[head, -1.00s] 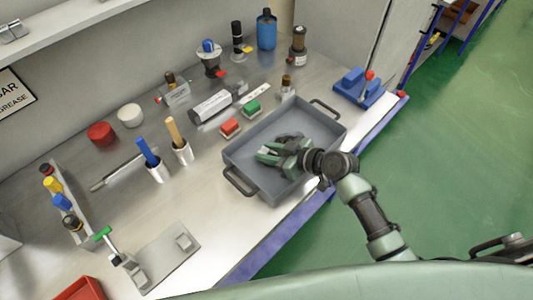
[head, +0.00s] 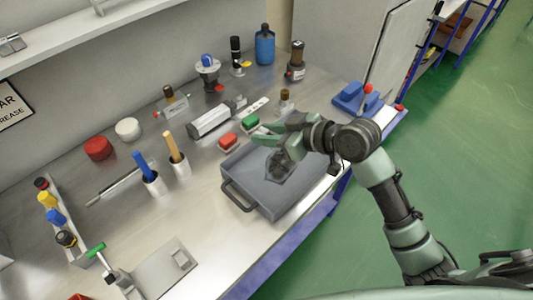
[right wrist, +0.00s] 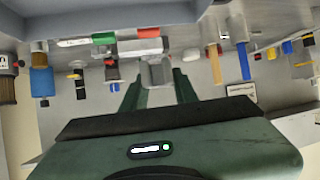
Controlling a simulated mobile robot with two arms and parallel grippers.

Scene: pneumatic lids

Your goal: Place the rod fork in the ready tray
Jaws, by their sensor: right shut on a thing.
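My right gripper (head: 262,132) is above the back edge of the grey handled tray (head: 243,196), pointing left. In the right wrist view its green fingers (right wrist: 156,86) are shut on a small grey block-like piece, the rod fork (right wrist: 157,73). In the head view the fork is hard to make out at the fingertips. A dark patch, which looks like the arm's shadow, lies on the tray floor. No label shows which tray is the ready tray. My left gripper is not in view.
Behind the tray are a red block (head: 228,140), a green block (head: 250,121) and a grey cylinder body (head: 210,121). Two cups hold a blue tool (head: 143,161) and a wooden-coloured tool (head: 173,146). A blue fixture (head: 350,97) stands right.

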